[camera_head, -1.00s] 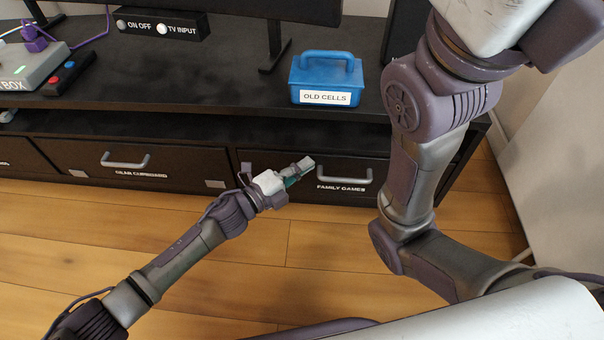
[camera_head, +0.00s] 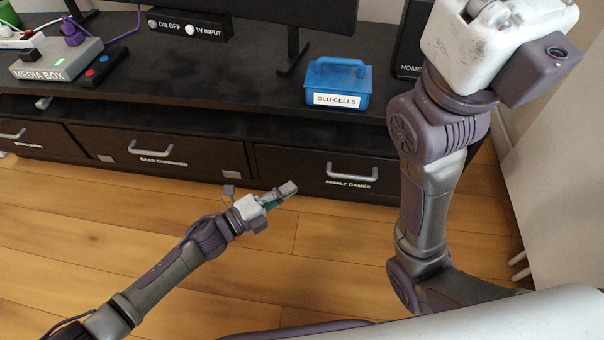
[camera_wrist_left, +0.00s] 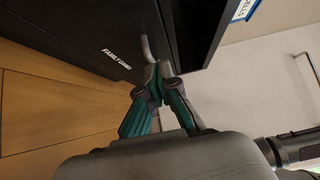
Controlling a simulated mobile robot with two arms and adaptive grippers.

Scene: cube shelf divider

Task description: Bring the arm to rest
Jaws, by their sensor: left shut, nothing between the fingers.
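My left gripper (camera_head: 286,190) comes in from the lower left in the head view and hangs in front of the cabinet's drawer fronts, above the wood floor. It is shut and empty. In the left wrist view its fingers (camera_wrist_left: 155,72) meet at the tips, with the handle of the FAMILY GAMES drawer behind them. My right arm stands bent at the right of the head view. Its gripper does not show clearly there.
The FAMILY GAMES drawer (camera_head: 325,164) and GEAR CUPBOARD drawer (camera_head: 205,153) are shut. A blue OLD CELLS box (camera_head: 337,80) stands on the black cabinet top (camera_head: 215,85). The media box (camera_head: 60,60) and a remote (camera_head: 103,70) lie at the left. The floor (camera_head: 335,238) is clear.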

